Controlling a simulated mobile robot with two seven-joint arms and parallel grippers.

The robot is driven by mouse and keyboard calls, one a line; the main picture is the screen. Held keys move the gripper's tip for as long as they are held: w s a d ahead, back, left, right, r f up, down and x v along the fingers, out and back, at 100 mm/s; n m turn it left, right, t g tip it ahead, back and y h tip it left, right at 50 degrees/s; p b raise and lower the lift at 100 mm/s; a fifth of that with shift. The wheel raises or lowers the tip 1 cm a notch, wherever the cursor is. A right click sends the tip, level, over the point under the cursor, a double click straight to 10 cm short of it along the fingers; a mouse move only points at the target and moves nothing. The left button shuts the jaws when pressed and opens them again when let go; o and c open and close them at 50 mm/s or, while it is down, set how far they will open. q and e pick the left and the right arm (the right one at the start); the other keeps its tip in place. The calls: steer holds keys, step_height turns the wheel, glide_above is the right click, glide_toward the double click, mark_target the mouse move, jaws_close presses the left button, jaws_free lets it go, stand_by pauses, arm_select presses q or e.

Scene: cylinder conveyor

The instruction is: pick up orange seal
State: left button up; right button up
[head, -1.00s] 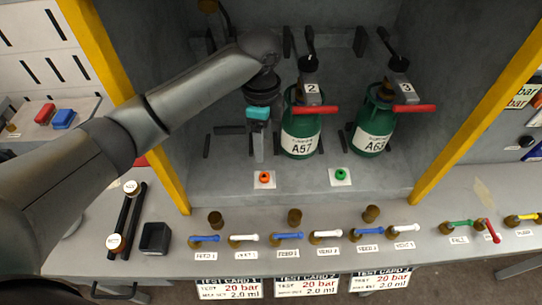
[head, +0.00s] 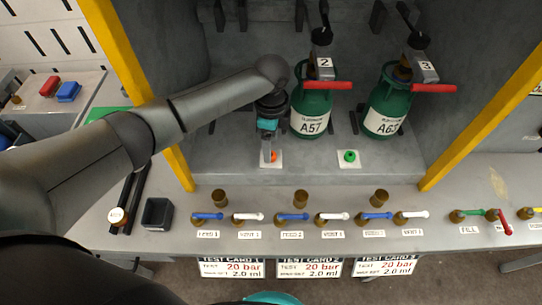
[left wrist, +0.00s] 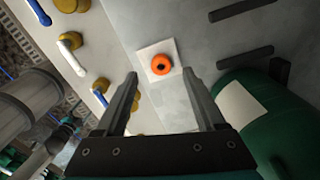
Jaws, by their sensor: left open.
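The orange seal (left wrist: 161,64) is a small ring with a dark hole, lying on a white square pad (left wrist: 146,53). In the head view the seal (head: 273,156) shows partly behind my left gripper (head: 268,152). In the left wrist view my left gripper (left wrist: 162,82) is open and empty, with its two fingers apart on either side of the view below the seal. The seal lies just beyond the fingertips, roughly midway between them. My right gripper is not in view.
Green cylinders marked A57 (head: 311,122) and A63 (head: 384,121) stand right of the gripper. A green seal (head: 350,156) lies on another white pad. Several valves with blue and white handles line the front ledge, one with a blue handle (head: 208,216).

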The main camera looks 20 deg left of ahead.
arm_select(q)
step_height(320, 180, down, 4)
steer(key=shift+a+r+b, duration=0.1)
steer(key=shift+r+b, duration=0.1)
steer(key=shift+b, duration=0.15)
jaws_close()
stand_by(0.4)
